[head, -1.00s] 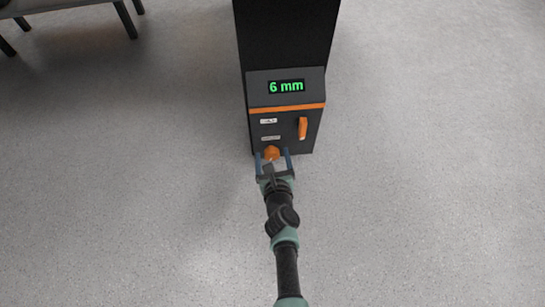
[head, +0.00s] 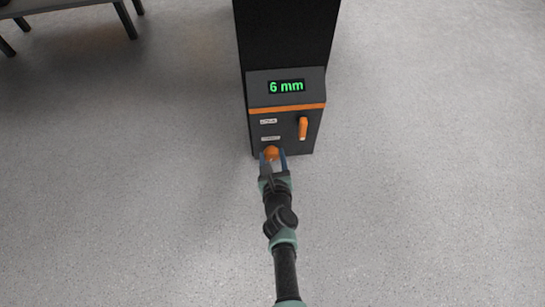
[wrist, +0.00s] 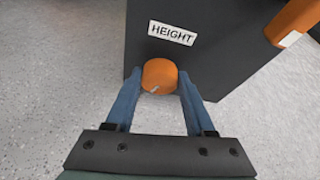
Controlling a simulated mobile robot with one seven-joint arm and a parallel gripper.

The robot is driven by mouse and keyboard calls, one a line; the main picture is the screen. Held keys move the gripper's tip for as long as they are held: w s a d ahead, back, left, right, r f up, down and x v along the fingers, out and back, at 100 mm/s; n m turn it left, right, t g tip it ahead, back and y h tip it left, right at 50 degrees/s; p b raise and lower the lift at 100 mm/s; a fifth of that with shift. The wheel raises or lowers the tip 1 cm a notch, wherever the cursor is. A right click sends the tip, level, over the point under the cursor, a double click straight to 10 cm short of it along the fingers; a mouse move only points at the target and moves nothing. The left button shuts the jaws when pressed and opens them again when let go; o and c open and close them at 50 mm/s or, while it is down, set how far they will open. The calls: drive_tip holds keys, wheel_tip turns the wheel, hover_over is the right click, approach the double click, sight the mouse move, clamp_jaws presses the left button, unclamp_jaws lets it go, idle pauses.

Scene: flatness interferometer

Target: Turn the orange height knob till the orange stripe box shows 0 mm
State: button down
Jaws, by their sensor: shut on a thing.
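The orange height knob (head: 271,153) is low on the front of the dark orange-stripe box (head: 286,133). In the wrist view the knob (wrist: 159,76) sits under a white label reading HEIGHT (wrist: 172,33), with a small pale mark on its lower face. The green display (head: 286,87) above the orange stripe reads 6 mm. My gripper (head: 272,158) is shut on the knob, its two blue fingers on the knob's left and right sides. In the wrist view the fingers of my gripper (wrist: 158,88) reach up to the knob's sides.
An orange lever (head: 303,127) sticks out on the box front, right of and above the knob. A dark column (head: 287,35) rises behind the box. A dark bench (head: 75,8) stands at the far left. The grey floor around is clear.

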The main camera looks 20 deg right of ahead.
drive_tip(key=shift+a+f, duration=0.1)
drive_tip(key=shift+f, duration=0.05)
drive_tip(key=shift+n+b, duration=0.4)
drive_tip(key=shift+b, duration=0.05)
drive_tip(key=shift+f+n+h+b, duration=0.1)
drive_tip(key=shift+n+h+b, duration=0.8)
drive_tip(key=shift+b, duration=0.1)
drive_tip(key=shift+a+n+g+h+b, duration=0.1)
drive_tip(key=shift+n+g+h+b, duration=0.2)
drive_tip(key=shift+n+h+b, duration=0.45)
drive_tip(key=n+h+b, duration=0.1)
drive_tip(key=n, duration=0.2)
drive_tip(key=shift+n+t+h+b, duration=0.4)
drive_tip(key=shift+n+h+b, duration=0.3)
drive_tip(key=shift+n, duration=0.55)
drive_tip(key=shift+h, duration=0.25)
drive_tip(key=shift+c, duration=1.3)
unclamp_jaws()
